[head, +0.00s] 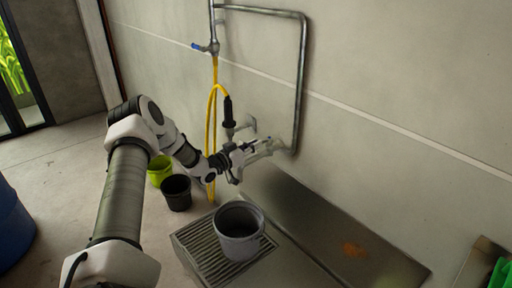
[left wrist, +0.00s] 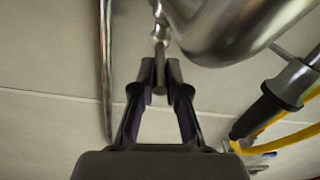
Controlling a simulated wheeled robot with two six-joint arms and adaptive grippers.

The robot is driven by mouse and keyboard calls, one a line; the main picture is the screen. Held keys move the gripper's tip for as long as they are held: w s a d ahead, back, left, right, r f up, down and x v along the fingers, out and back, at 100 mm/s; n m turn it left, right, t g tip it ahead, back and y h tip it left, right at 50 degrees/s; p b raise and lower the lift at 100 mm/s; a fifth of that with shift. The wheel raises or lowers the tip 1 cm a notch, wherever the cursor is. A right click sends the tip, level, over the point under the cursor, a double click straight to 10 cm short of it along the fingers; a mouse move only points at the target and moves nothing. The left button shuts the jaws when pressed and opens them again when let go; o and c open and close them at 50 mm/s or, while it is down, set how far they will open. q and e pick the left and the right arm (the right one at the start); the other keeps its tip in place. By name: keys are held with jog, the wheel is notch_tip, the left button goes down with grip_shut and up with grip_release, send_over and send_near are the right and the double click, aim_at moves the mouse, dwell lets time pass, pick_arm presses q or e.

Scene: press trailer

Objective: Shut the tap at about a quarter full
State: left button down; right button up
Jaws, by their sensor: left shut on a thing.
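A metal wall tap (head: 272,148) juts out low on the wall, partly behind my left gripper (head: 248,147). In the left wrist view, the left gripper (left wrist: 160,78) is shut on a short metal tap handle (left wrist: 159,45), beside a large shiny curved tap body (left wrist: 232,22). A grey bucket (head: 240,246) stands upright on the slatted drain grate (head: 196,252), below and in front of the tap. I see no clear water stream, and I cannot tell the level inside the bucket. My right gripper is not in view.
A yellow hose (head: 211,105) with a black-gripped nozzle (head: 228,112) hangs from a blue-handled valve (head: 198,46). A black bucket (head: 177,194) and a lime bucket (head: 159,172) stand on the floor to the left. A metal counter (head: 335,235) lies at right.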

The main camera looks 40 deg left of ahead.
pick_arm(q)
jog(key=shift+a+h, duration=0.15)
jog(key=shift+h, duration=0.15)
jog(key=c, duration=1.2)
grip_release()
jog(key=s, duration=0.4)
jog(key=s+a, duration=0.1)
jog(key=s, duration=0.1)
jog(key=shift+s+r, duration=0.15)
jog(key=shift+s, duration=0.1)
jog(key=shift+s+d, duration=0.15)
jog(key=shift+s, duration=0.25)
